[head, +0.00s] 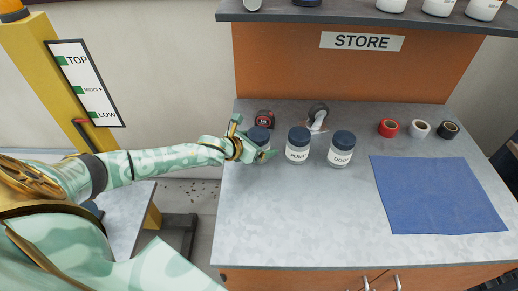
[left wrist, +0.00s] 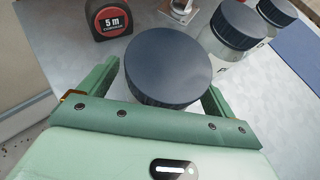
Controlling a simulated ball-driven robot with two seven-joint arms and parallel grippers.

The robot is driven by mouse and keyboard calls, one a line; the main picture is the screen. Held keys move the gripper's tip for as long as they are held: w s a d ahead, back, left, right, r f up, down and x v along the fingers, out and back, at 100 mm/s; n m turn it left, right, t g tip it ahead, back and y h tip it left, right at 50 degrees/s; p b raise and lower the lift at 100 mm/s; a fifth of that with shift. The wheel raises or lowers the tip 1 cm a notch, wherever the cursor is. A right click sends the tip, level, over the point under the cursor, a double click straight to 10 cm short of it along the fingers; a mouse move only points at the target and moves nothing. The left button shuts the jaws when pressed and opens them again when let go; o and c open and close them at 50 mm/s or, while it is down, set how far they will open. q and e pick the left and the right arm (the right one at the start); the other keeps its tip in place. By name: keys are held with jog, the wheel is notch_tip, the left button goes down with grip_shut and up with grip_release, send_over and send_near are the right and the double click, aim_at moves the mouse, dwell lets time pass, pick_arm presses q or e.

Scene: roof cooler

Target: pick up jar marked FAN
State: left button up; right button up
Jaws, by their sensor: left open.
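A white jar with a dark lid (head: 259,135) stands at the left of the grey worktop. Its lid (left wrist: 168,60) fills the middle of the left wrist view, and its label is hidden, so I cannot read its mark. My left gripper (head: 252,139) is open, with one finger on each side of this jar; contact cannot be made out. A jar marked PUMP (head: 298,146) and one that seems marked DOOR (head: 341,150) stand to its right. No FAN label is readable. My right gripper is out of view.
A red and black tape measure (head: 265,119) lies just behind the jar, and a metal tool (head: 318,114) behind the PUMP jar. Tape rolls (head: 388,128) and a blue mat (head: 438,195) are at right. A shelf (head: 350,17) overhangs the back. The front worktop is clear.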

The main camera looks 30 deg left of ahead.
pick_arm(q)
jog(key=c, duration=1.1)
jog(key=shift+r, duration=0.1)
jog(key=shift+c, duration=0.3)
jog(key=shift+r, duration=0.1)
